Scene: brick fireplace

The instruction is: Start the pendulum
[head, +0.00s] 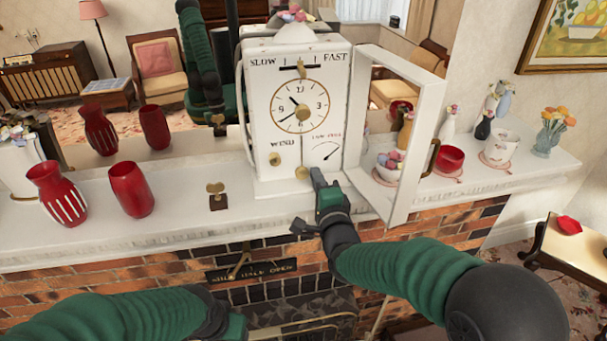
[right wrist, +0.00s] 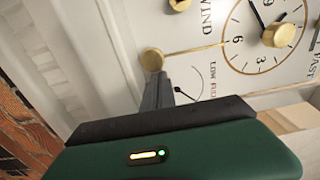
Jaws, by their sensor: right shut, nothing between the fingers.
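A white clock (head: 259,140) stands on the mantel, with its glazed door (head: 410,150) swung open to the right. Its pendulum has a thin rod below the dial and a round brass bob (head: 303,172); the bob also shows in the right wrist view (right wrist: 152,59). My right gripper (head: 316,174) is shut and empty, its fingertips just right of the bob. In the right wrist view its fingers (right wrist: 158,88) end close to the bob; whether they touch it I cannot tell. Of my left arm, only the green forearm and wrist show clearly, low in front of the fireplace.
A brass key (head: 215,190) on a small block stands left of the clock. Red vases (head: 131,189) stand farther left. Bare mantel lies between key and vases.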

